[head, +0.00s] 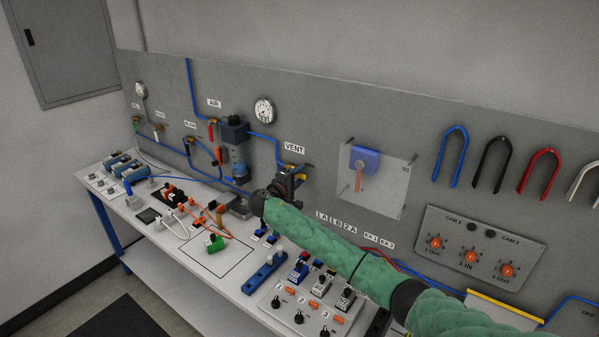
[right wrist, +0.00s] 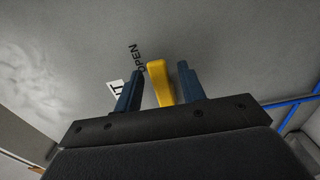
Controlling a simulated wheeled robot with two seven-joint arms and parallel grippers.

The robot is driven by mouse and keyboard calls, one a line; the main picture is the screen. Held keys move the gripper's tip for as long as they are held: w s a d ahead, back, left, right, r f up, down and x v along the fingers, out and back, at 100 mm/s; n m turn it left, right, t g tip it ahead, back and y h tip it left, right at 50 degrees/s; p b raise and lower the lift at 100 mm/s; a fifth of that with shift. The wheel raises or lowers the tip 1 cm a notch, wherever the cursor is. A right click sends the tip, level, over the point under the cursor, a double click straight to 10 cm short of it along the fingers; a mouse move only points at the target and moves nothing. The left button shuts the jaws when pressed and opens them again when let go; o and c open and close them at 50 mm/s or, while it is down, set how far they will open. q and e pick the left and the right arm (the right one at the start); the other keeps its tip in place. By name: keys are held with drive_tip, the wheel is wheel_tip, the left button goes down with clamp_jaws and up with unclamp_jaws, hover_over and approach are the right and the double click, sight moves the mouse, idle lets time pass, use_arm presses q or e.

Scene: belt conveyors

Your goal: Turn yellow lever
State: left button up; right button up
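The yellow lever (right wrist: 159,82) stands between the two blue fingers of my right gripper (right wrist: 160,75) in the right wrist view. The fingers are open, with a gap showing on each side of the lever. The lettering OPEN (right wrist: 136,58) is on the panel just left of the lever. In the head view my right gripper (head: 293,178) is at the panel just below the VENT label (head: 294,149), and it hides most of the valve there. My left gripper is not in view.
A blue air hose (head: 262,135) runs along the panel to the regulator (head: 234,130), left of my gripper. A clear plate with a blue-and-red handle (head: 364,158) is mounted to the right. The white bench (head: 165,235) below carries several small devices.

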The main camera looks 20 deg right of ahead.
drive_tip(key=shift+w+d, duration=0.15)
drive_tip(key=shift+w+d+f, duration=0.1)
drive_tip(key=shift+d+f, duration=0.05)
drive_tip(key=shift+f, duration=0.05)
clamp_jaws()
